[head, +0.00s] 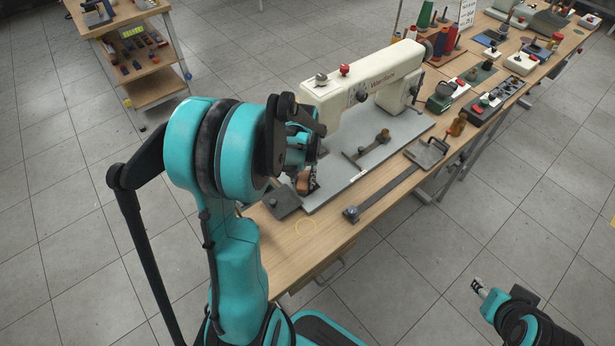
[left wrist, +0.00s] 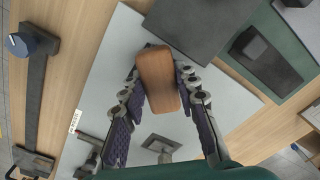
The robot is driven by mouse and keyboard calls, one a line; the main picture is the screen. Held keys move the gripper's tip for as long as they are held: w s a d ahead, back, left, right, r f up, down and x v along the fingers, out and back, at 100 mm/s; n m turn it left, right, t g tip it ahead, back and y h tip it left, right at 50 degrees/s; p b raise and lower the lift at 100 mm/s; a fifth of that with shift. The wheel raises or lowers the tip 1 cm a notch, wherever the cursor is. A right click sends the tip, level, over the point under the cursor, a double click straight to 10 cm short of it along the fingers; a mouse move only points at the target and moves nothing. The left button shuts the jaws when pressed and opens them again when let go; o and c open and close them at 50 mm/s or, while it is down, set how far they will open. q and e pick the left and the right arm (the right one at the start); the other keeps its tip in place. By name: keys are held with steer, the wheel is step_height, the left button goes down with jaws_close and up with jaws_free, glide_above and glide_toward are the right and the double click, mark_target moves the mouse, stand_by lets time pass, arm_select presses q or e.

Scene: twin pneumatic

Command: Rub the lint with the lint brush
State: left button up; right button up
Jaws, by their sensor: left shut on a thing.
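The lint brush, a rounded brown wooden block, is between the fingers of my left gripper (left wrist: 160,86). In the left wrist view the brush (left wrist: 158,76) stands out past the fingertips, over the grey machine bed. In the head view the brush (head: 304,184) shows in part below my left wrist, near the front left corner of the bed. Its underside is hidden. I cannot make out any lint. My right gripper (head: 479,287) is at the lower right, over the floor and away from the table; its jaws are too small to read.
A cream sewing machine (head: 362,80) stands close behind my left gripper. A dark plate (head: 284,203) lies at the table's front left. A long metal bar (head: 388,193) lies right of the bed. Control boxes and thread cones fill the far end.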

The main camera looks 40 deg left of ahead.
arm_select(q)
steer(key=shift+s+a+f, duration=0.1)
steer(key=shift+s, duration=0.7)
jaws_close()
steer(key=shift+s+a, duration=0.1)
steer(key=shift+s, duration=0.05)
